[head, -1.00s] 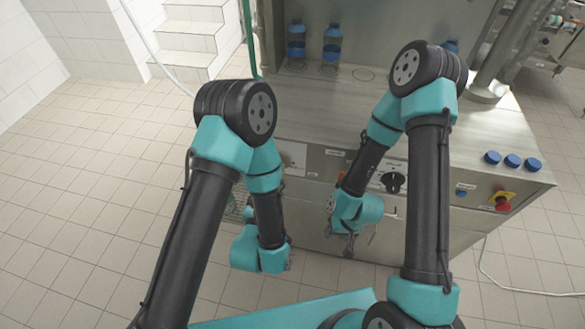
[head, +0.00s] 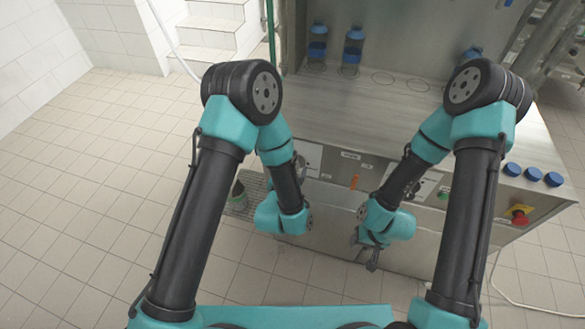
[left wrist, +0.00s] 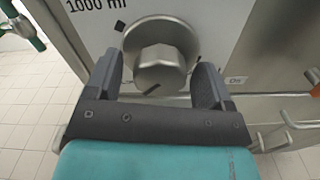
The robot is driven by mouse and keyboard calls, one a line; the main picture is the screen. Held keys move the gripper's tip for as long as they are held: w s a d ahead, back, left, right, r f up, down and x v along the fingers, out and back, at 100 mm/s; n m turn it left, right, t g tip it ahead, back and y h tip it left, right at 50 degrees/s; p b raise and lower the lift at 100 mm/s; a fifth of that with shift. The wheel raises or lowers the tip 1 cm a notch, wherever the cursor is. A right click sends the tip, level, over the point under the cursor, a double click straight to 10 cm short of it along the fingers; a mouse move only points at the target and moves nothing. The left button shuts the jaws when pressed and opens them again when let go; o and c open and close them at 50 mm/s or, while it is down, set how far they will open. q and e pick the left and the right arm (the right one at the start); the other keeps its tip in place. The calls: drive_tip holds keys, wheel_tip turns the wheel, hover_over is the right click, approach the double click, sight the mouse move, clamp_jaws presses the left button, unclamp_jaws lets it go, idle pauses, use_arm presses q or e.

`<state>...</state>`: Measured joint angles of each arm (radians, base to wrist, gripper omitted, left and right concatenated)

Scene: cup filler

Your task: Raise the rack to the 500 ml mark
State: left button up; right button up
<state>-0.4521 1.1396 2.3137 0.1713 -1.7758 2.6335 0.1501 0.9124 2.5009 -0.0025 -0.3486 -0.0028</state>
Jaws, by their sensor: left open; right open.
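A silver hex-headed knob (left wrist: 160,68) sits on a white panel (left wrist: 205,25) whose printed label reads "1000 ml" in the left wrist view. My left gripper (left wrist: 162,78) is open, with one dark finger on each side of the knob; I cannot tell whether either finger touches it. In the head view the left gripper (head: 308,222) is mostly hidden by its own wrist at the machine's front. My right gripper (head: 370,258) is open and empty in front of the machine's lower front. I cannot make out the rack or a 500 ml mark.
Blue-capped bottles (head: 354,48) stand on the steel deck (head: 385,120) at the back. Several blue caps (head: 532,174) lie at the deck's right edge, above a red stop button (head: 519,217). Metal hooks (left wrist: 290,122) project at the wrist view's right. Tiled floor (head: 110,180) is clear at left.

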use_arm(q)
drive_tip(key=c, duration=0.9)
